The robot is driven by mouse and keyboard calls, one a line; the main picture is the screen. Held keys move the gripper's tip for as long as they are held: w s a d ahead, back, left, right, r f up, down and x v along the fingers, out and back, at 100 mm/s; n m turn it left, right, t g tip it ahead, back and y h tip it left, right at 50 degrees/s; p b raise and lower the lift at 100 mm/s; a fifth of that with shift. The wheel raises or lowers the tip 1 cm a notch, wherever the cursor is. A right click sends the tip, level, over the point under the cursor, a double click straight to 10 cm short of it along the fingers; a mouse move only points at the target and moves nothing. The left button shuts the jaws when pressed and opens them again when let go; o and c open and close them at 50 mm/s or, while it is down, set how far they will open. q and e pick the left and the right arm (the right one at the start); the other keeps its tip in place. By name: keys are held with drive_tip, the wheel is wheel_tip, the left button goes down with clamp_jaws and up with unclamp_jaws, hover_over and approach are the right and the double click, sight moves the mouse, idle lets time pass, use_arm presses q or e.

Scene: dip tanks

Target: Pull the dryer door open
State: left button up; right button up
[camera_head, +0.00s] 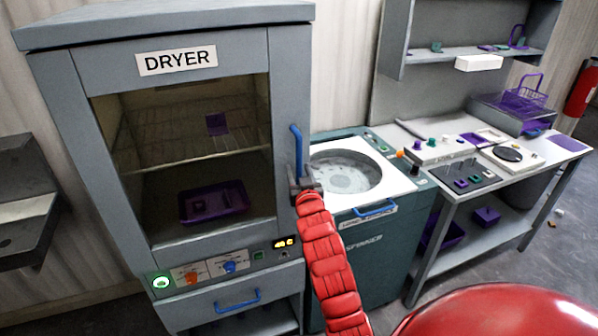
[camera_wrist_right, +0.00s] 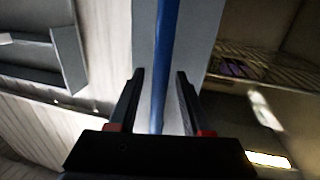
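The dryer (camera_head: 45,105) is a tall grey cabinet at the left, labelled DRYER. Its door, with a large window (camera_head: 160,165), looks shut against the body. The blue vertical door handle (camera_head: 296,148) is on the door's right edge. My right gripper (camera_head: 304,183) is at the handle's lower end, its fingers hard to make out in the head view. In the right wrist view the blue handle (camera_wrist_right: 163,60) runs between the two fingers of my right gripper (camera_wrist_right: 158,85), with a gap visible on each side. My left gripper is not in view.
A green spinner (camera_head: 385,255) with a round tub stands right of the dryer, close to my right arm. A workbench (camera_head: 540,150) with small items is further right. A dark wall unit (camera_head: 25,210) is at the far left. A blue drawer handle (camera_head: 237,302) is below the dryer door.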

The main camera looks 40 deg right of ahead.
clamp_jaws()
idle(1.2)
